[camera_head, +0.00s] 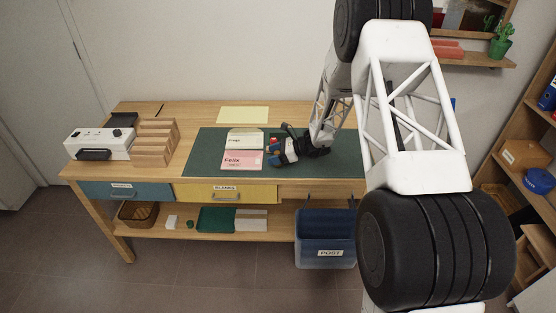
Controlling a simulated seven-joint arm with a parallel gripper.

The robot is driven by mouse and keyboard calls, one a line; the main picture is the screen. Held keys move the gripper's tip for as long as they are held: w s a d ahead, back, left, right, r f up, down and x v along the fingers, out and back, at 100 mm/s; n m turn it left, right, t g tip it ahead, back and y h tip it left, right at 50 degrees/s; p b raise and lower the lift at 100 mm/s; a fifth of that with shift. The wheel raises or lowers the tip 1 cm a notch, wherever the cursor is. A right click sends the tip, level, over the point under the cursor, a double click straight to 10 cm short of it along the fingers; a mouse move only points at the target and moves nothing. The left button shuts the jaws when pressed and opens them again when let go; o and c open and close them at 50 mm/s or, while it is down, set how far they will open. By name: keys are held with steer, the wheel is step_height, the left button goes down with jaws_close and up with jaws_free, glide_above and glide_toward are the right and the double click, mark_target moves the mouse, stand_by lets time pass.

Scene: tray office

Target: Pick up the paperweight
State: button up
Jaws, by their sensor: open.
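My gripper (281,149) is low over the dark green mat (208,144) on the desk, just right of two cards. It points left and its jaws are open. A small patch of blue and orange shows at its tips; I cannot tell whether this is the paperweight or part of the gripper. No paperweight can be made out clearly, and the gripper and arm hide part of the mat.
A pink card (242,160) and a white card (245,141) lie left of my gripper. A yellow sheet (243,114) lies behind. A wooden rack (155,143) and a white device (98,142) stand at the left. A blue bin (326,232) hangs below.

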jaws_close()
stand_by(0.3)
steer(key=shift+r, duration=0.1)
steer(key=shift+r, duration=0.65)
steer(key=shift+s+d+r, duration=0.1)
steer(key=shift+s+r, duration=0.05)
steer(key=shift+r, duration=0.4)
steer(key=shift+s+r, duration=0.15)
steer(key=shift+r, duration=0.4)
steer(key=s+d+r, duration=0.1)
steer(key=s+d, duration=0.2)
steer(key=s, duration=1.2)
steer(key=shift+d+r, duration=0.2)
steer(key=shift+d, duration=0.15)
